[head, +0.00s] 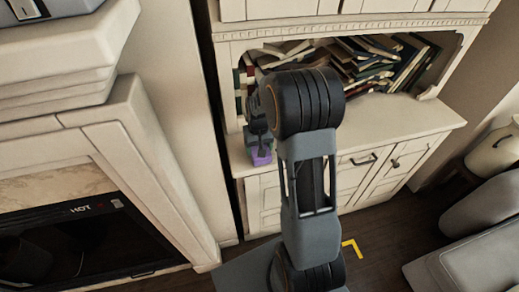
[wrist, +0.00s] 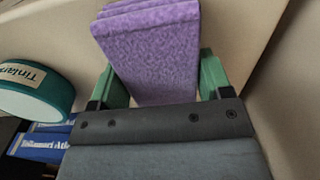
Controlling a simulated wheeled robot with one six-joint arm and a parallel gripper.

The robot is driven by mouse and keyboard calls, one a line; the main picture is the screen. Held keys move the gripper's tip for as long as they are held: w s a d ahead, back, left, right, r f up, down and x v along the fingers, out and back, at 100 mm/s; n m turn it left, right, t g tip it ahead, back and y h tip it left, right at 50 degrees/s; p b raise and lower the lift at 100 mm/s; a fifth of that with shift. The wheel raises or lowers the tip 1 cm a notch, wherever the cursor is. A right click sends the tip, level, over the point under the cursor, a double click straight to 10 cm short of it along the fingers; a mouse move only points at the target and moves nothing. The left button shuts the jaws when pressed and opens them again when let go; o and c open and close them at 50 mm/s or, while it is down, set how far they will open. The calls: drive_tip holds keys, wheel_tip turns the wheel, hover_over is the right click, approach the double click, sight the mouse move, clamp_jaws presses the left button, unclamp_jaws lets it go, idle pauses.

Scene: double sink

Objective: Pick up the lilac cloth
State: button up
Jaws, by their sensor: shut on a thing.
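The lilac cloth (wrist: 150,50) is a folded, layered block with a mottled purple surface. It stands out between the two green fingers of my gripper (wrist: 158,82) in the wrist view, with a finger on each side of it. My gripper is shut on it. In the head view, only a small purple part of the cloth (head: 261,157) shows, below my gripper (head: 259,142) at the left end of the cabinet counter. My arm hides much of that area. I cannot tell whether the cloth touches the counter.
A teal round tin (wrist: 38,92) with a label and blue books (wrist: 42,142) lie left of my gripper. Piled books (head: 370,60) fill the cabinet shelf. The counter (head: 400,118) is clear to the right. A fireplace (head: 100,190) stands at left, grey seats (head: 470,250) at right.

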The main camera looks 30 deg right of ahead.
drive_tip(key=shift+c, duration=1.4)
drive_tip(key=shift+r, duration=0.55)
wheel_tip(320, 180, up, 2)
drive_tip(key=shift+r, duration=0.2)
drive_tip(key=s+a+r, duration=0.2)
drive_tip(key=r, duration=0.1)
drive_tip(key=s+a+r, duration=0.1)
drive_tip(key=r, duration=0.1)
drive_tip(key=shift+a, duration=0.15)
drive_tip(key=s+a+r, duration=0.4)
drive_tip(key=s+a, duration=0.2)
drive_tip(key=a, duration=0.1)
drive_tip(key=shift+s+r, duration=0.25)
drive_tip(key=shift+s, duration=0.05)
